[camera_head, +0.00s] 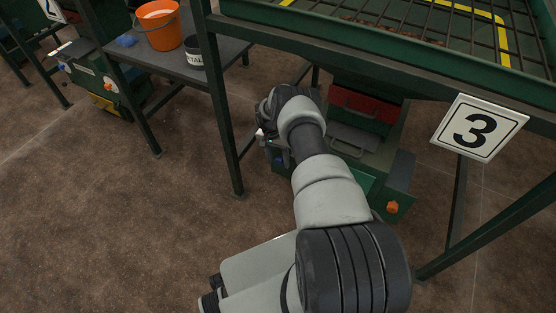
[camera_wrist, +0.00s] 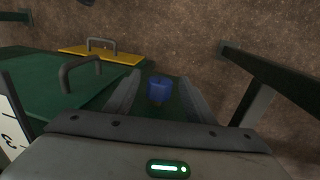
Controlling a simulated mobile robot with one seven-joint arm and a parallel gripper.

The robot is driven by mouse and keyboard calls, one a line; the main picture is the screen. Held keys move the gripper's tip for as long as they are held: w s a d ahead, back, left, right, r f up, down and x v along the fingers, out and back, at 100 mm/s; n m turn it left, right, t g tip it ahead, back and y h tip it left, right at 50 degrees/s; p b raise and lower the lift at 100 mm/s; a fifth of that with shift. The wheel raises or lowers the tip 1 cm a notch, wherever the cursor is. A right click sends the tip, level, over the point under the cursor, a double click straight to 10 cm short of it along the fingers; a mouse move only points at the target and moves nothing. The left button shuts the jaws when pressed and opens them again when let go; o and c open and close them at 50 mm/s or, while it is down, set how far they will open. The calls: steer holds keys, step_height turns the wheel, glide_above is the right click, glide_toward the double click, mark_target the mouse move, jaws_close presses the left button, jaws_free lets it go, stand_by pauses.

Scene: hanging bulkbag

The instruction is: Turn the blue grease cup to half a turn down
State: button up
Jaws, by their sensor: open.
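The blue grease cup (camera_wrist: 159,88) is a short blue cap, seen in the wrist view beside the green machine housing (camera_wrist: 100,100). My gripper (camera_wrist: 160,77) is open, with one grey finger on each side of the cup. Gaps show between the cup and both fingers, and I see no contact. In the head view my arm reaches down to the left side of the green machine (camera_head: 398,168) under the table. A small blue patch shows there beside my wrist; I cannot tell if it is the cup. The cup's turn angle cannot be read.
A plate marked 3 (camera_head: 480,128) hangs at the right. Dark green table legs (camera_head: 226,140) flank the machine. It has an orange knob (camera_head: 392,207) and a red part (camera_head: 362,103). An orange bucket (camera_head: 158,27) and dark tub (camera_head: 194,55) stand on a side table.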

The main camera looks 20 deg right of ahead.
steer(key=shift+c, duration=0.2)
steer(key=c, duration=1)
steer(key=shift+s+d+f, duration=0.2)
steer(key=shift+s+f, duration=0.05)
steer(key=shift+s, duration=0.25)
steer(key=shift+w+a+r+t+y, duration=0.1)
steer(key=shift+w+t+y, duration=0.05)
steer(key=shift+t+y, duration=0.35)
steer(key=o, duration=1)
steer(key=shift+o, duration=0.2)
steer(key=shift+w+r, duration=0.1)
